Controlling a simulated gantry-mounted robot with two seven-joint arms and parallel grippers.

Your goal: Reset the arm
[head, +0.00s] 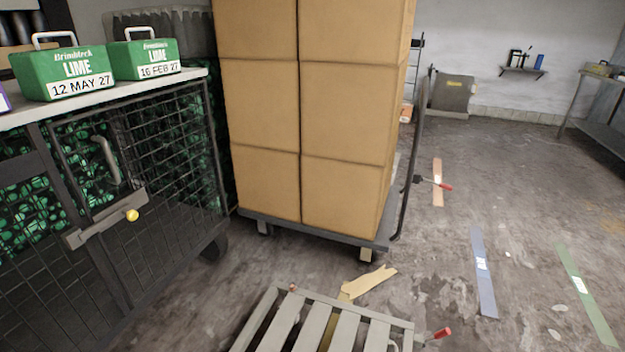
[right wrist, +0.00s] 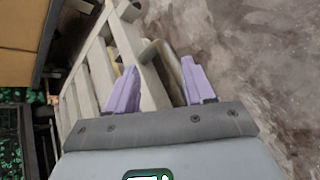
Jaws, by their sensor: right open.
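My right gripper (right wrist: 160,78) shows in the right wrist view with its two purple fingers spread apart. No object is clamped between them. A curved metal handle (right wrist: 169,60) appears in the gap between the fingers, beside a pale slatted frame (right wrist: 102,72); I cannot tell whether the fingers touch it. The slatted frame also shows at the bottom of the head view (head: 318,327). Neither of my grippers shows in the head view. My left gripper is not in view.
A cart (head: 385,246) stacked with cardboard boxes (head: 262,110) stands in the middle. A wire cage (head: 165,130) with two green LIME boxes (head: 62,75) (head: 145,60) on top is at left. Open floor with coloured tape strips (head: 483,270) lies at right.

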